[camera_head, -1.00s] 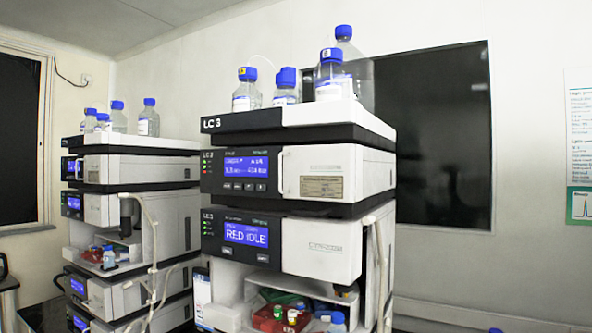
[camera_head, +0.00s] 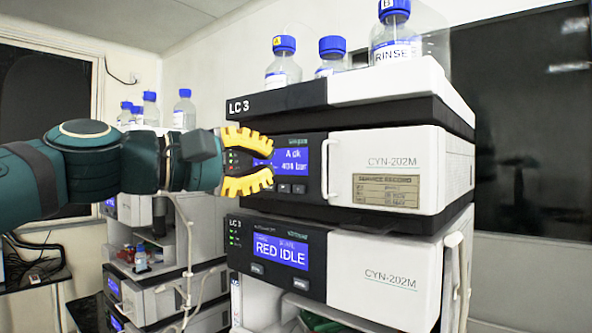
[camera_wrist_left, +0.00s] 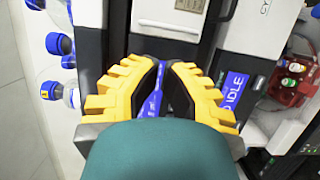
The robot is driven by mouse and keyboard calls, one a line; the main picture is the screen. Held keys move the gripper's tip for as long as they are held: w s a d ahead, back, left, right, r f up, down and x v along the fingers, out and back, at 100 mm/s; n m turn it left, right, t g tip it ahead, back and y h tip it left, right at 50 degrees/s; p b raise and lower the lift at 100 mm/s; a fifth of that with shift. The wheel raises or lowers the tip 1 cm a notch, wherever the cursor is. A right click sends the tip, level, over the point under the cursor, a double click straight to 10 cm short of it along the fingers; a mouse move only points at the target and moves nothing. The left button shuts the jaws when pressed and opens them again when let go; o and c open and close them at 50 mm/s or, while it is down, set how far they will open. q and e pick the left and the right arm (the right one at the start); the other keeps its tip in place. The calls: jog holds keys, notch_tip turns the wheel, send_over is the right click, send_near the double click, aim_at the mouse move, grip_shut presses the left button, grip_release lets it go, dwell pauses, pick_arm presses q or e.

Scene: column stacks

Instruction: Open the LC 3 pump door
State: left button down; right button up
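The LC 3 stack's upper module has a white front door (camera_head: 385,165) with a vertical white handle (camera_head: 325,172) at its left edge. The door looks shut. The door also shows at the top of the left wrist view (camera_wrist_left: 190,10). My left gripper (camera_head: 268,161) has yellow fingers, open and empty, in front of this module's blue display (camera_head: 293,159), left of the handle. In the left wrist view the fingers (camera_wrist_left: 165,64) are apart, with a blue display strip visible between them. My right gripper is in no view.
A lower module (camera_head: 375,277) reading RED IDLE sits below. Blue-capped bottles (camera_head: 396,35) stand on top of the stack. Another instrument stack (camera_head: 150,290) stands behind at the left. A red caddy with small vials (camera_wrist_left: 292,82) shows in the left wrist view.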

aim_at(329, 164)
pick_arm(q)
jog(key=x, duration=0.4)
jog(key=p+x, duration=0.1)
jog(key=x, duration=0.4)
jog(key=shift+w+f, duration=0.2)
jog(key=shift+w, duration=0.05)
jog(key=shift+s, duration=0.1)
